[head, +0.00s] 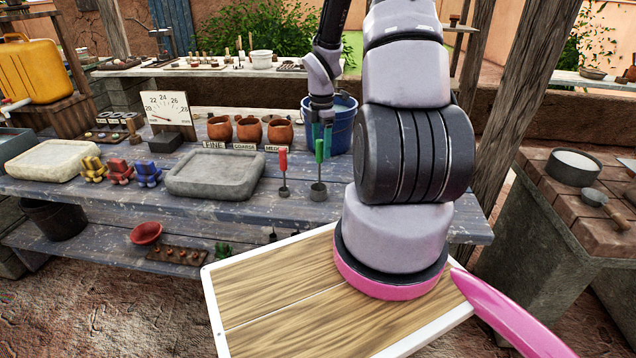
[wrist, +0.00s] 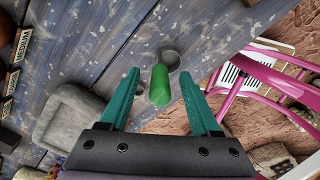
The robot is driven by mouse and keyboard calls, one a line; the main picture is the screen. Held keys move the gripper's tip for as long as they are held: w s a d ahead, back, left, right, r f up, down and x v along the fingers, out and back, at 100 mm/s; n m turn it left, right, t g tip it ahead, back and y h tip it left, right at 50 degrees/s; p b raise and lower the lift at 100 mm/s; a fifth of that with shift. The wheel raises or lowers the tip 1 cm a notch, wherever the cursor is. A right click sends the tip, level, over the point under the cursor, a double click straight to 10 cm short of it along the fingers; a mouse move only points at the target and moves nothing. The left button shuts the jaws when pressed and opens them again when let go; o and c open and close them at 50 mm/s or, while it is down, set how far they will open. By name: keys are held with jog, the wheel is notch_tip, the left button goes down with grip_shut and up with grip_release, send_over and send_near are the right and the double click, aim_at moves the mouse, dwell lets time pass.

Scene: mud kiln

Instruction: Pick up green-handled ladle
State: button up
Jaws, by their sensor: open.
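The green-handled ladle (head: 319,170) stands upright on the blue-grey plank table, its grey cup at the bottom. In the wrist view its green handle (wrist: 160,84) points up between the two teal fingers of my gripper (wrist: 161,100), with the round cup (wrist: 171,60) beyond it. My gripper (head: 321,136) is open, with the fingers on either side of the handle in the wrist view. I cannot tell whether either finger touches it. A red-handled ladle (head: 283,172) stands just to the left in the head view.
A grey stone slab (head: 215,187) lies left of the ladles. Clay pots (head: 249,130) with labels stand behind, and a blue bucket (head: 340,125) is close behind my gripper. The table (head: 330,212) is clear in front of the ladles.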

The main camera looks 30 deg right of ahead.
aim_at(319, 161)
jog(key=f, duration=0.3)
jog(key=a+f, duration=0.1)
jog(key=f, duration=0.1)
jog(key=shift+f, duration=0.15)
grip_shut()
dwell(1.3)
